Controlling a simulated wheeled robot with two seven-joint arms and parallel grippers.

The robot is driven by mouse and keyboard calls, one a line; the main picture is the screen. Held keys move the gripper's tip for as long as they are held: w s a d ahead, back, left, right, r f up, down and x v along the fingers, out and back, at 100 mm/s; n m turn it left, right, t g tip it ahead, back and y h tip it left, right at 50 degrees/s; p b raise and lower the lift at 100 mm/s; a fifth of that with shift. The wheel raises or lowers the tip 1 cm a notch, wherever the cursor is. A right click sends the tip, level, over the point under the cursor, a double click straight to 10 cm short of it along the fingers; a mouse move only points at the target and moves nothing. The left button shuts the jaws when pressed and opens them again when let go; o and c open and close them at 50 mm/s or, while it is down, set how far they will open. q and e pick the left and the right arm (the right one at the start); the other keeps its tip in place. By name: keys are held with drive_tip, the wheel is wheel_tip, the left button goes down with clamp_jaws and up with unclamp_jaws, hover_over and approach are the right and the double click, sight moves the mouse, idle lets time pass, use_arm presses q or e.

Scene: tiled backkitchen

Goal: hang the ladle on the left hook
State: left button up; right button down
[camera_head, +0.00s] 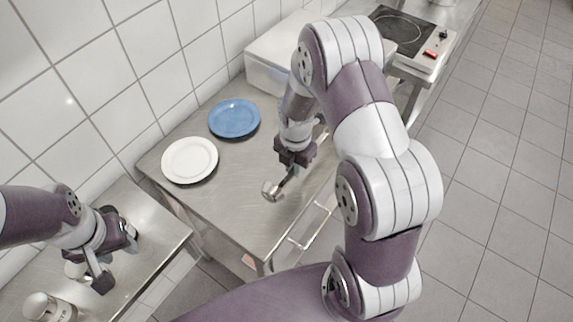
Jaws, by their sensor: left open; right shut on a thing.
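The ladle (272,190) is metallic, with its bowl low and to the left of my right gripper (293,164). That gripper is shut on the ladle's handle, over the front right part of the steel table. My arm hides part of the area behind. A thin metal rail (312,232) runs along the table's front right side. I cannot make out the left hook, on the rail or elsewhere. My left gripper (115,261) is open and empty over the lower steel counter at the left.
A white plate (190,160) and a blue plate (234,118) lie on the steel table (225,205) near the tiled wall. A whitish box (268,72) and a hotplate (405,35) stand further back. A white-capped container (45,308) stands at lower left. The floor at right is clear.

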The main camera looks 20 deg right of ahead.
sight(280, 178)
drive_tip(key=w+a+f, duration=0.1)
drive_tip(key=w+a+f+p, duration=0.1)
drive_tip(key=a, duration=0.1)
drive_tip(key=shift+a+f, duration=0.2)
drive_tip(key=shift+f, duration=0.1)
wheel_tip(280, 178, down, 3)
drive_tip(key=shift+f+p, duration=0.1)
drive_tip(key=shift+p, duration=0.6)
drive_tip(key=shift+f, duration=0.1)
drive_tip(key=shift+f+b, duration=0.2)
drive_tip(key=shift+b, duration=0.15)
drive_tip(key=c, duration=1.1)
unclamp_jaws()
drive_tip(key=shift+o, duration=0.2)
